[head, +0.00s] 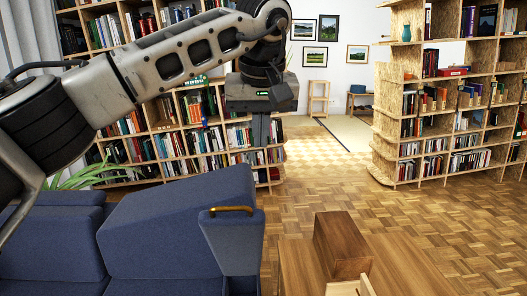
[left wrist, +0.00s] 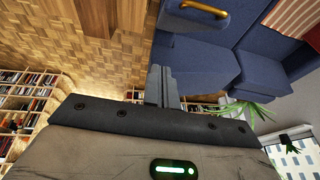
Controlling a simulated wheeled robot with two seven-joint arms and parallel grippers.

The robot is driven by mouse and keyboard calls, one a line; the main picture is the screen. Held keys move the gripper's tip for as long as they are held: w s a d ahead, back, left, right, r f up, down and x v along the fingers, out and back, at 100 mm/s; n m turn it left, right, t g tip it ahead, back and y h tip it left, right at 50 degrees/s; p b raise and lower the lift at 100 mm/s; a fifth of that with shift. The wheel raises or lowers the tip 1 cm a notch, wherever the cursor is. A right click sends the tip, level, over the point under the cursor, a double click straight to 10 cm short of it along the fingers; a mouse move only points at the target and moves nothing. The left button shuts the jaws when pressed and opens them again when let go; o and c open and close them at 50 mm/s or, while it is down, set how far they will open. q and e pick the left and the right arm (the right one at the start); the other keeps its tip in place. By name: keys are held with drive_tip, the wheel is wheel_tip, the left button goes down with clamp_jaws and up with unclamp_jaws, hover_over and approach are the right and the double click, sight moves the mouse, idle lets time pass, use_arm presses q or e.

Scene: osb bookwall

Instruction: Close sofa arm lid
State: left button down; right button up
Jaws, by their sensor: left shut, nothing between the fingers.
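The blue sofa (head: 165,235) stands at the lower left in the head view. At its right end is a blue panel (head: 232,245) with an orange-brown handle (head: 231,210) along its top edge, which I take as the arm lid. It looks raised, but its exact angle is hard to tell. The handle also shows at the top of the left wrist view (left wrist: 205,8). My left gripper (head: 259,142) is shut and empty, pointing down, and appears above the handle in the picture, apart from it. Its fingers show in the left wrist view (left wrist: 160,72). My right gripper is not in view.
A wooden table (head: 405,268) with a brown block (head: 340,243) stands at the lower right, close to the sofa. Bookshelves (head: 165,150) stand behind the sofa, and another bookshelf (head: 400,110) is at the right. The parquet floor (head: 320,185) between them is clear.

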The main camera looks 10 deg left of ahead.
use_arm(q)
hover_over(262, 209)
drive_tip(key=w, duration=0.4)
wheel_tip(262, 209, down, 10)
drive_tip(key=r, duration=0.1)
drive_tip(key=shift+s+a+f, duration=0.2)
drive_tip(key=shift+s+f, duration=0.75)
drive_tip(key=shift+s, duration=0.15)
drive_tip(key=shift+s+d+f+p, duration=0.1)
drive_tip(key=shift+s+f+p, duration=0.2)
drive_tip(key=shift+s, duration=0.05)
drive_tip(key=shift+f, duration=0.1)
